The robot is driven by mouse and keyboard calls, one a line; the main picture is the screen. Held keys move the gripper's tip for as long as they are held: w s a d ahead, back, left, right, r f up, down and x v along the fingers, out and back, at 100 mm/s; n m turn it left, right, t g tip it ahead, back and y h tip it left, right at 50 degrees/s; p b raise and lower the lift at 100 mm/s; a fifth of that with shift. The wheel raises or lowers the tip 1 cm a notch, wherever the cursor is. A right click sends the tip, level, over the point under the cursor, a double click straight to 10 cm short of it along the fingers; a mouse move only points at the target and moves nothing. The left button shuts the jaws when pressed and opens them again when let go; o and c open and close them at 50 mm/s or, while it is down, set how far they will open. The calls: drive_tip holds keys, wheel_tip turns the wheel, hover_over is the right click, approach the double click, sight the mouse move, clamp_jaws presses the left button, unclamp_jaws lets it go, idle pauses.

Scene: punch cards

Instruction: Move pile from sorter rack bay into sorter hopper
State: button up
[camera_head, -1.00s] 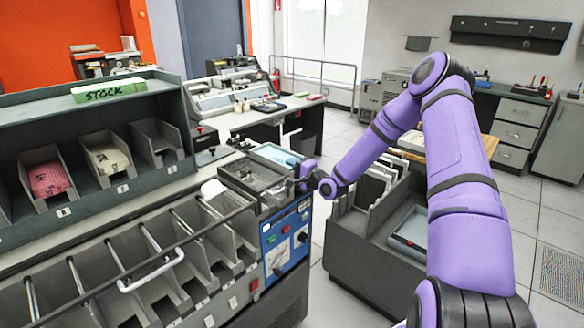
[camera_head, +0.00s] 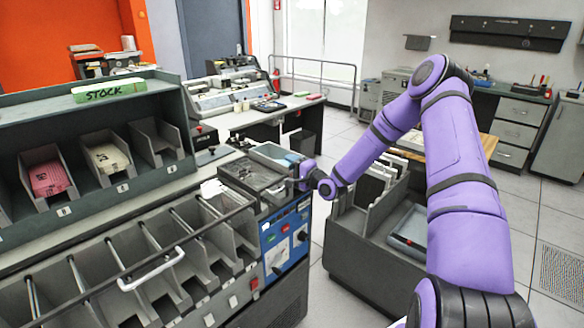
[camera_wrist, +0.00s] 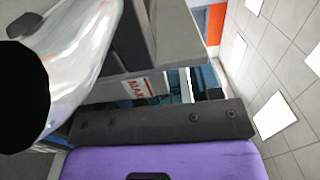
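The sorter is the long grey machine with a row of slanted pockets (camera_head: 150,270) and a blue control panel (camera_head: 287,240). A dark grey tray-like top (camera_head: 250,172), which looks like its hopper, sits at the right end. My gripper (camera_head: 287,184) is at the right edge of this top, small and partly hidden by my wrist; its fingers cannot be made out. In the wrist view a large shiny pale shape fills the left, beside a grey slab edge (camera_wrist: 165,40) with a red-lettered label. No card pile can be made out between the fingers.
A dark cart (camera_head: 365,250) with upright dividers and white cards (camera_head: 375,182) stands right of the sorter, below my arm. A stock shelf (camera_head: 90,110) with red and cream card packs is at the left. Open floor (camera_head: 535,220) lies to the right.

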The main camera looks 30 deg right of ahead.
sight(292, 176)
drive_tip(key=shift+s+a+f, duration=0.1)
drive_tip(key=shift+s+f, duration=0.15)
drive_tip(key=shift+f, duration=0.5)
drive_tip(key=shift+s+a+f, duration=0.1)
drive_tip(key=shift+s+f, duration=0.15)
drive_tip(key=shift+f, duration=0.45)
drive_tip(key=shift+s+d+f, duration=0.1)
drive_tip(key=shift+s+d, duration=0.15)
drive_tip(key=shift+s, duration=0.45)
drive_tip(key=shift+s+d+f, duration=0.1)
drive_tip(key=shift+d+f, duration=0.05)
drive_tip(key=shift+f, duration=0.1)
drive_tip(key=shift+s+d+r, duration=0.25)
drive_tip(key=shift+s+d, duration=0.05)
drive_tip(key=shift+s, duration=0.4)
drive_tip(key=shift+r+v, duration=0.2)
drive_tip(key=shift+v, duration=2.45)
drive_tip(key=shift+w+d, duration=0.1)
drive_tip(key=shift+d, duration=0.05)
